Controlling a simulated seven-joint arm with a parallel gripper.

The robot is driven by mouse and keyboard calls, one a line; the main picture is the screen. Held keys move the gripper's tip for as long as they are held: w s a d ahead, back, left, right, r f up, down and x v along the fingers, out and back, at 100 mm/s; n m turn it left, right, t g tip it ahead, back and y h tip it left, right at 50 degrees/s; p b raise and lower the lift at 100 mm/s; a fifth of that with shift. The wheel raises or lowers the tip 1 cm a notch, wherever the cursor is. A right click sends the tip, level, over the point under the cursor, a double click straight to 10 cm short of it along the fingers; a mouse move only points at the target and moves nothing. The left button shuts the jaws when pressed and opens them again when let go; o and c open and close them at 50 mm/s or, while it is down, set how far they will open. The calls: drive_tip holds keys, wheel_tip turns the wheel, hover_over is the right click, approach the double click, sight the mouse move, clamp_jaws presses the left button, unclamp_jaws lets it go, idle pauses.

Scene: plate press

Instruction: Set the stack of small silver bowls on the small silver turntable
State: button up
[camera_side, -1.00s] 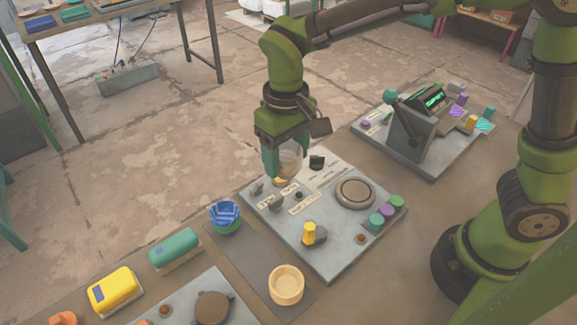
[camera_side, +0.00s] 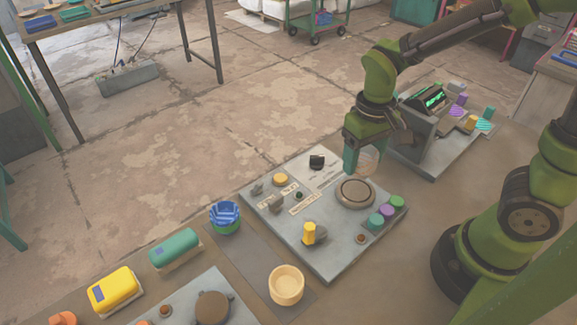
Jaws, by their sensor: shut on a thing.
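My gripper (camera_side: 362,163) is shut on the stack of small silver bowls (camera_side: 370,161), which looks pale and glassy and is partly hidden by the green fingers. It is held in the air just above the back edge of the small silver turntable (camera_side: 355,192). The turntable is a round grey disc with a dark ring, set in the right part of the grey panel (camera_side: 325,262). Its top is bare. A small gap seems to show between the bowls and the disc, but the exact height is hard to tell.
A yellow upright knob (camera_side: 309,232) and green and purple buttons (camera_side: 387,210) stand near the turntable. Blue bowls (camera_side: 225,213) and a cream bowl (camera_side: 286,284) stand left of the panel.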

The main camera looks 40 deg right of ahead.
sight(359, 176)
drive_tip(key=shift+f, duration=2.25)
drive_tip(key=shift+f, duration=0.6)
drive_tip(key=o, duration=1.2)
wheel_tip(359, 176, up, 17)
drive_tip(key=shift+f, duration=0.1)
